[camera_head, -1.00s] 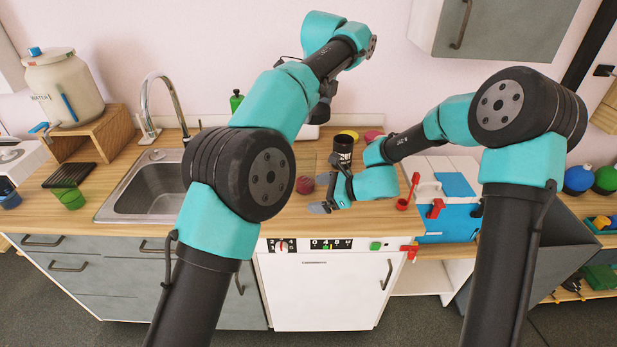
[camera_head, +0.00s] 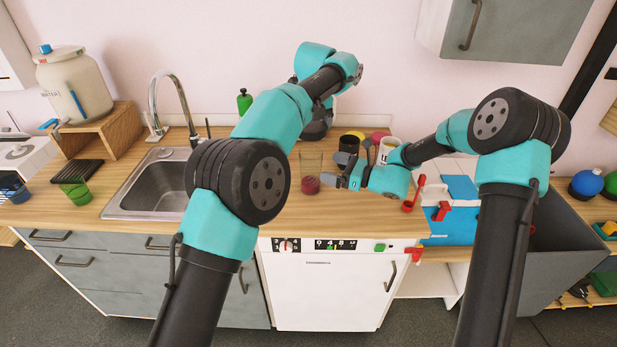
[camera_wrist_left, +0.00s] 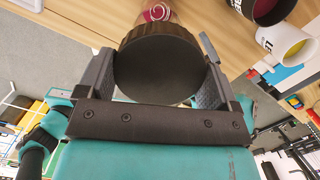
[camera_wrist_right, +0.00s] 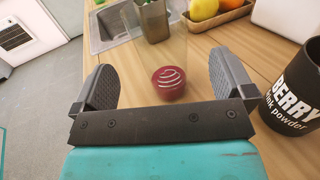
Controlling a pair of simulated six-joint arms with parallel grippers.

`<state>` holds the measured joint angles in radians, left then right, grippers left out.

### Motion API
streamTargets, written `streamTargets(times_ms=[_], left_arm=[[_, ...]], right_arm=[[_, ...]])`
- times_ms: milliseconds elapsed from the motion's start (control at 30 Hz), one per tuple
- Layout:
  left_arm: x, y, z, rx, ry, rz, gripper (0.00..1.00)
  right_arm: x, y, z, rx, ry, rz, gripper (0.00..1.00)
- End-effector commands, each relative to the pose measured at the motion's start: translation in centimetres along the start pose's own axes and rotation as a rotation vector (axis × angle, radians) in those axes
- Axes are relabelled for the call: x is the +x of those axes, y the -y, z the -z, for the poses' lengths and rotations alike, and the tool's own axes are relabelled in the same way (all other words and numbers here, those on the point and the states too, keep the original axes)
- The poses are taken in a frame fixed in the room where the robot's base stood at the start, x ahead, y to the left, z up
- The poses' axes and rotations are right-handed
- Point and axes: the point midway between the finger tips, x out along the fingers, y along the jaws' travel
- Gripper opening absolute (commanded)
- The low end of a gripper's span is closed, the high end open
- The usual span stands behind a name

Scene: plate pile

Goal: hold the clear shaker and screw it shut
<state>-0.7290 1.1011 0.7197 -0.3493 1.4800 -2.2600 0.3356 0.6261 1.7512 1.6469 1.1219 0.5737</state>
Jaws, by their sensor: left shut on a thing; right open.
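The clear shaker (camera_head: 311,162) stands upright on the counter with dark red contents and a pale coil at its bottom; it also shows in the right wrist view (camera_wrist_right: 170,82). My left gripper (camera_wrist_left: 156,58) is shut on a round black lid (camera_wrist_left: 157,70). In the head view it is behind and above the shaker, mostly hidden by my own arm. Part of the shaker shows past the lid in the left wrist view (camera_wrist_left: 158,10); the gap between them is unclear. My right gripper (camera_wrist_right: 163,72) is open and empty, just right of the shaker, facing it.
A black berry powder jar (camera_wrist_right: 298,90) stands close beside my right gripper. A white mug (camera_head: 388,150) is at the back right. The sink (camera_head: 155,188) and a green cup (camera_head: 77,193) are left. The counter front by the shaker is clear.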

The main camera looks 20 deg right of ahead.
Motion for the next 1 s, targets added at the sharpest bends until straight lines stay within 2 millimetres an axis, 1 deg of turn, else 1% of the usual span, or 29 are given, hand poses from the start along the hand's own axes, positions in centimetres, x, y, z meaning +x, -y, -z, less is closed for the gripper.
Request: streamTargets(times_ms=[133,267,367,700,833,1000], left_arm=[[0.0,0.0,0.0,-0.001,0.000,0.000,0.63],[0.0,0.0,0.0,-0.002,0.000,0.000,0.63],[0.0,0.0,0.0,-0.002,0.000,0.000,0.63],[0.0,0.0,0.0,-0.002,0.000,0.000,0.63],[0.0,0.0,0.0,-0.002,0.000,0.000,0.63],[0.0,0.0,0.0,-0.002,0.000,0.000,0.63]], right_arm=[[0.2,0.0,0.0,0.000,-0.001,-0.001,1.00],[0.8,0.0,0.0,-0.001,0.000,-0.002,1.00],[1.9,-0.1,0.0,-0.002,-0.001,-0.003,1.00],[6.3,-0.1,0.0,-0.001,-0.002,-0.002,1.00],[7.2,0.0,0.0,-0.001,-0.001,-0.002,1.00],[7.5,0.0,0.0,-0.001,-0.002,-0.001,1.00]])
